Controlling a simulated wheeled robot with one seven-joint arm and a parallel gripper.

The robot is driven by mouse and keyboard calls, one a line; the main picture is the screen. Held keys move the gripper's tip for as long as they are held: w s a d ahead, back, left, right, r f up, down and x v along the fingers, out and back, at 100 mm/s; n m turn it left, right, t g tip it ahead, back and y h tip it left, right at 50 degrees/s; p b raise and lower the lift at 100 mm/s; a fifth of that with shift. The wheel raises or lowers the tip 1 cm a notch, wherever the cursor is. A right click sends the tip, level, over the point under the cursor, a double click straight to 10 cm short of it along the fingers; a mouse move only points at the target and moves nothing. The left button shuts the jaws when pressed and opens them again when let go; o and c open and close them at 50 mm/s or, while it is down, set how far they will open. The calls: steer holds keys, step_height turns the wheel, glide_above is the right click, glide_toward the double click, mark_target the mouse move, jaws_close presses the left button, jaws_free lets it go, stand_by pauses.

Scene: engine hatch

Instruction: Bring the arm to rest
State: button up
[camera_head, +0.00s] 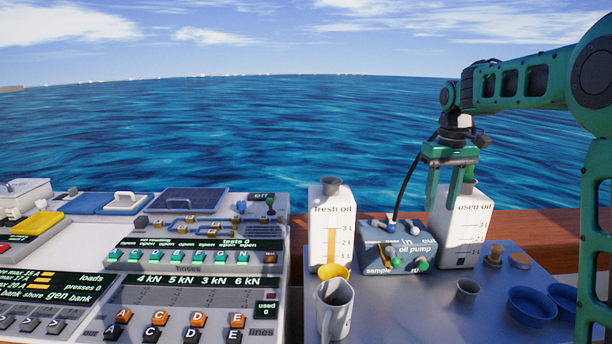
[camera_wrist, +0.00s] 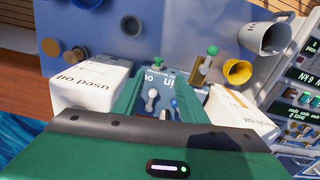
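My green gripper (camera_head: 443,200) hangs pointing down from my arm, above the table with the oil pump. Its two fingers are apart with nothing visible between them. In the head view it is in front of the white used oil container (camera_head: 462,225) and partly covers it. The wrist view shows the gripper (camera_wrist: 158,95) from behind, with the blue-grey oil pump (camera_head: 397,247) seen in the gap beyond the fingers. The gripper appears to be above the pump and not touching it.
The fresh oil container (camera_head: 331,225) stands left of the pump. A grey jug (camera_head: 334,310), yellow funnel (camera_head: 333,271), small grey cup (camera_head: 467,290) and blue bowls (camera_head: 532,305) are on the table. A switch console (camera_head: 190,255) fills the left. Open air lies above.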

steer(key=s+d+f+m, duration=0.1)
steer(key=s+d+m, duration=0.15)
steer(key=s, duration=0.75)
steer(key=s+d+f+m, duration=0.1)
steer(key=s+d+m, duration=0.15)
steer(key=s, duration=0.65)
steer(key=s+f+m, duration=0.1)
steer(key=s+f, duration=0.2)
steer(key=s, duration=0.4)
steer(key=s+f+m, duration=0.1)
steer(key=s+f, duration=0.1)
steer(key=s, duration=0.5)
steer(key=s+d+f, duration=0.1)
steer(key=s+f, duration=0.2)
steer(key=s, duration=0.4)
steer(key=shift+f+m, duration=0.35)
steer(key=shift+m, duration=0.05)
steer(key=shift+w+f, duration=0.25)
steer(key=shift+w, duration=0.4)
steer(key=shift+s, duration=0.1)
steer(key=shift+c, duration=1)
